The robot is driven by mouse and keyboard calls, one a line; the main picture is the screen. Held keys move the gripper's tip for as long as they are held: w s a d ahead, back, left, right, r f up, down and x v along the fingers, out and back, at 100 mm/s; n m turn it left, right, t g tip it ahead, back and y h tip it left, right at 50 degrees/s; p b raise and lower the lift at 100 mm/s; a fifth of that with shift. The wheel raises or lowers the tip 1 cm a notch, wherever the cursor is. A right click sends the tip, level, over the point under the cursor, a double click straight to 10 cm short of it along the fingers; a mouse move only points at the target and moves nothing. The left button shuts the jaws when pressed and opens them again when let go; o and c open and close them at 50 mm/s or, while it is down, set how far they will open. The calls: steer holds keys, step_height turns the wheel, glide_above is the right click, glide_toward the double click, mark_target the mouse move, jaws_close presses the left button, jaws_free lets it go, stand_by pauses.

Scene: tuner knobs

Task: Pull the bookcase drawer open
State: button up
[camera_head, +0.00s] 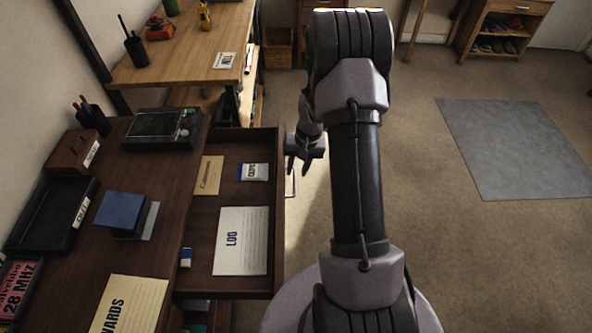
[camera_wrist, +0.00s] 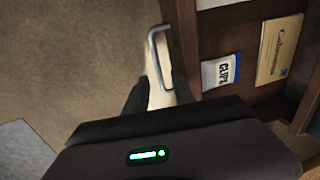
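A drawer (camera_head: 274,215) stands pulled out from the dark wooden unit on the left of the head view. Inside lie a LOG sheet (camera_head: 240,240), a CLIPS packet (camera_head: 253,172), a tan card (camera_head: 208,175) and a small blue-and-white block (camera_head: 186,257). My gripper (camera_head: 298,166) points down just outside the drawer front. In the wrist view its two fingers (camera_wrist: 159,80) are apart, near the drawer's grey bar handle (camera_wrist: 153,48). Part of the handle is hidden, and I cannot tell whether a finger touches it.
The dark top (camera_head: 180,185) carries a blue box (camera_head: 120,210), a black tray (camera_head: 50,215) and a pen cup (camera_head: 92,118). A lighter desk (camera_head: 185,65) stands behind. A shoe cabinet (camera_head: 505,25) is at the back right. The carpet right of my arm is clear around a grey mat (camera_head: 515,150).

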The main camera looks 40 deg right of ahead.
step_height(320, 180, up, 15)
steer(key=s+d+p, duration=0.1)
steer(key=d+p, duration=0.1)
steer(key=p, duration=0.2)
steer(key=shift+s+p, duration=0.3)
steer(key=shift+p, duration=0.1)
